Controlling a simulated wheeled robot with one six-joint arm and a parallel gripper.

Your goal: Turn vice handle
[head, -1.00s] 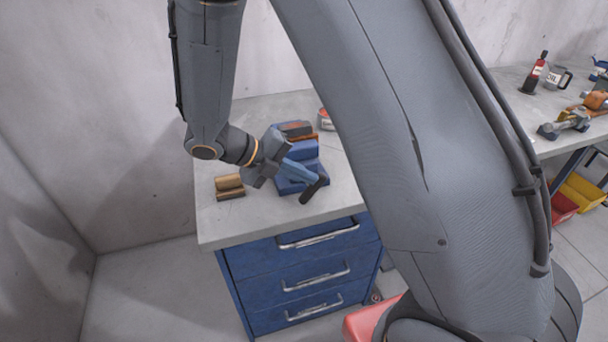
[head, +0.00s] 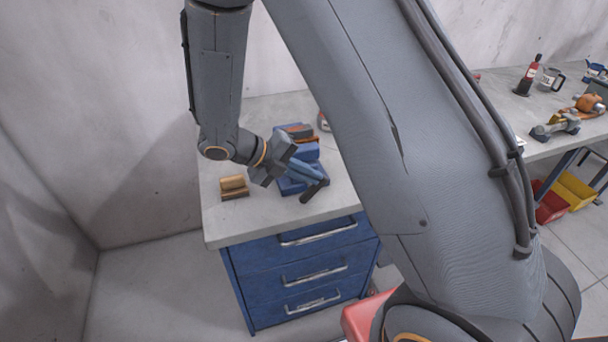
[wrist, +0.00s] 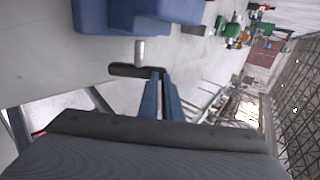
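The blue vice (head: 302,153) stands on the bench top, with its jaws toward the back. Its dark bar handle (head: 309,194) is at the front and also shows in the wrist view (wrist: 130,70), lying nearly level across the end of a silver screw. My gripper (head: 316,180) reaches in from the left at the handle. The exact contact is small and partly hidden.
A brown-gold block (head: 234,187) sits on the bench top (head: 225,225) left of the vice. Blue drawers (head: 300,270) are below. A second bench (head: 550,145) at right holds a bottle, a jug and tools. A yellow bin (head: 575,190) sits beneath it.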

